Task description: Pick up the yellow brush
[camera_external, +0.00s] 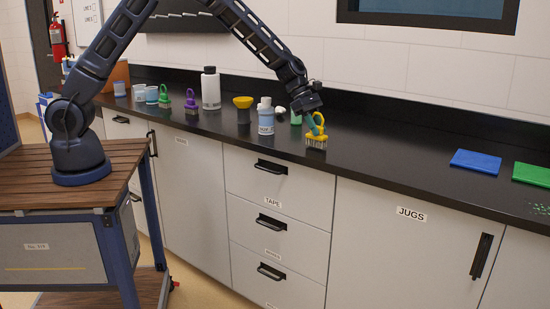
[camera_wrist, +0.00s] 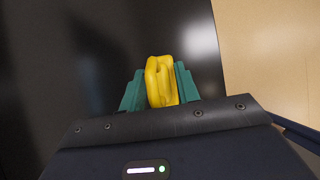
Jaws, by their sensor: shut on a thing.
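The yellow brush (camera_external: 316,140) has a looped yellow handle and pale bristles pointing down. It is near the front edge of the black counter (camera_external: 390,160). My gripper (camera_external: 313,121) is above it, shut on its handle. In the wrist view, the yellow handle (camera_wrist: 161,82) stands between the two teal fingers of my gripper (camera_wrist: 160,88). The bristles are hidden there. I cannot tell whether the bristles touch the counter.
Left of the brush stand a blue-labelled bottle (camera_external: 266,117), a yellow-topped dark item (camera_external: 243,108), a white bottle (camera_external: 210,88), a purple brush (camera_external: 191,101) and a green brush (camera_external: 164,96). Blue (camera_external: 475,161) and green cloths (camera_external: 531,174) lie at right. The counter between is clear.

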